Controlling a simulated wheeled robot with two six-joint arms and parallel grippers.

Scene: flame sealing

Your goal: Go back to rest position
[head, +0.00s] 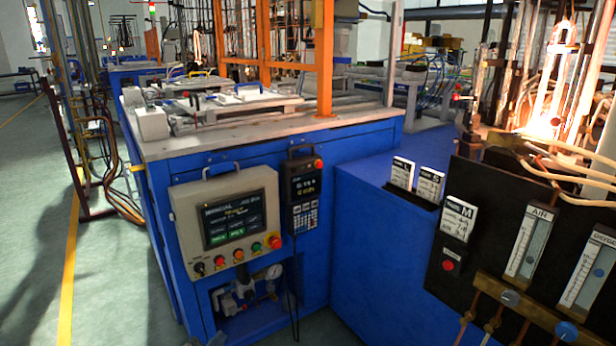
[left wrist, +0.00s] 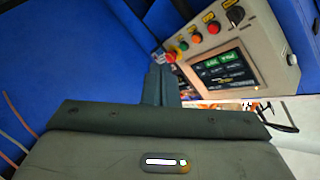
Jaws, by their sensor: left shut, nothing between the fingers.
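My left gripper (left wrist: 160,72) shows in the left wrist view. Its fingers are together and empty. They point toward the grey control panel (left wrist: 235,55), which appears tilted in that view, and I cannot tell the distance. In the head view the same control panel (head: 228,222) is on the front of the blue machine, with a lit screen and a row of coloured buttons. No gripper can be made out in the head view. My right gripper is in neither view.
A handheld controller (head: 304,190) hangs right of the panel. A blue cabinet (head: 385,250) adjoins a dark board with an AIR gauge (head: 531,242) and a card marked M (head: 459,218). A bright flame (head: 556,121) glows upper right. The floor (head: 110,250) at left is clear.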

